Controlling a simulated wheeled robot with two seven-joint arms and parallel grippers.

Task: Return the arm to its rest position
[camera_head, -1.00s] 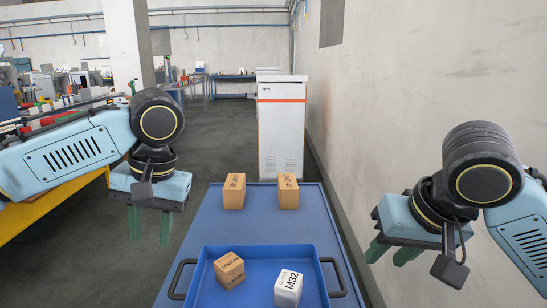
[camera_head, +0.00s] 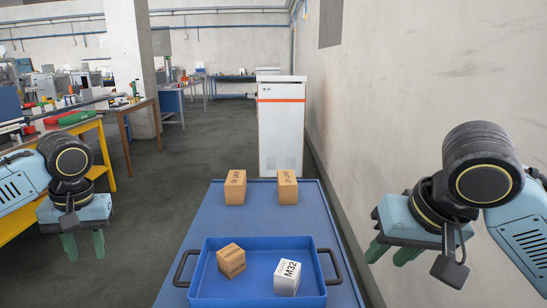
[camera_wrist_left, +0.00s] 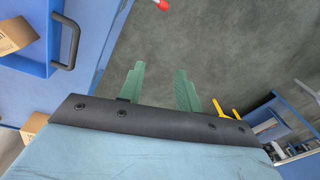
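My left gripper (camera_head: 84,246) hangs at the left in the head view, over the floor and clear of the blue table. Its green fingers are apart with nothing between them; the left wrist view (camera_wrist_left: 160,90) also shows them apart over grey floor. My right gripper (camera_head: 391,254) is at the right near the wall, with its green fingers apart and empty.
A blue table (camera_head: 213,222) carries a blue tray (camera_head: 203,291) with a brown box (camera_head: 231,261) and a white M32 box (camera_head: 288,278) inside. Two brown boxes (camera_head: 235,187) (camera_head: 287,187) stand behind the tray. A yellow-framed bench (camera_head: 106,155) is at the left; a wall is at the right.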

